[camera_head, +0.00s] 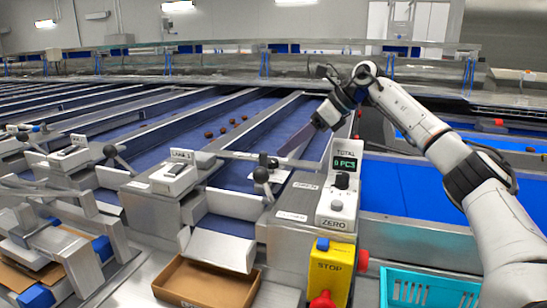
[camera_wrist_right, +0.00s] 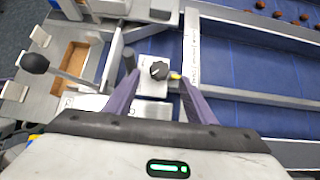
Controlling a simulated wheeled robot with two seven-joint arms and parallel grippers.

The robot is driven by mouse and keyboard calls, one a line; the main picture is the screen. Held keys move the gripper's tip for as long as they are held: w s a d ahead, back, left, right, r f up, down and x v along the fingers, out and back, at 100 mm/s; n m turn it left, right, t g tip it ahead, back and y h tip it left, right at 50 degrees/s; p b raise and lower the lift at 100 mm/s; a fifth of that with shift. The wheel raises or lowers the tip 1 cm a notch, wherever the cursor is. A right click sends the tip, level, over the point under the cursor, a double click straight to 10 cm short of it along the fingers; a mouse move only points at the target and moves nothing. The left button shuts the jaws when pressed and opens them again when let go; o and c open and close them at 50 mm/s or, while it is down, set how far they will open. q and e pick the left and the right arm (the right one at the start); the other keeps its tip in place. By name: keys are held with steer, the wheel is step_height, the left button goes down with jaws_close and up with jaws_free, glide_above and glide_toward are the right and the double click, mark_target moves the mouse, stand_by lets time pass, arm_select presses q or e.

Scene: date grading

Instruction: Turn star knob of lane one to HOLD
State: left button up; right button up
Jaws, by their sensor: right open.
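A black star knob (camera_wrist_right: 159,70) sits on a white block in the right wrist view, with a small yellow-orange mark at its right side. My right gripper (camera_wrist_right: 157,92) is open, its two purple-grey fingers apart and pointing toward the knob, one on each side in that view. Contact with the knob cannot be told. In the head view my right gripper (camera_head: 287,150) reaches in from the right, above the lane rail; a small dark knob-like shape (camera_head: 268,161) shows close to its fingertips. The HOLD marking is not readable. My left gripper is not in view.
A black ball lever (camera_head: 261,175) stands near the fingers; a ball lever also shows in the wrist view (camera_wrist_right: 35,63). The TOTAL counter box (camera_head: 336,207) and yellow STOP box (camera_head: 331,268) stand to the right. Brown dates (camera_head: 222,130) lie on the blue belt. A cardboard tray (camera_head: 205,285) sits in front.

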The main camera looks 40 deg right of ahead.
mark_target(271, 160)
steer(key=x, duration=0.6)
steer(key=c, duration=1)
steer(key=shift+c, duration=0.2)
steer(key=shift+a+m+t+h+p, duration=0.2)
steer(key=shift+m+h, duration=0.35)
steer(key=shift+m, duration=0.25)
steer(key=shift+a+m+t+h+p, duration=0.1)
steer(key=shift+m+t+h+p, duration=0.1)
steer(key=shift+m+h, duration=0.5)
steer(key=shift+a+m+h, duration=0.1)
steer(key=shift+m+h, duration=0.85)
steer(key=shift+m, duration=0.45)
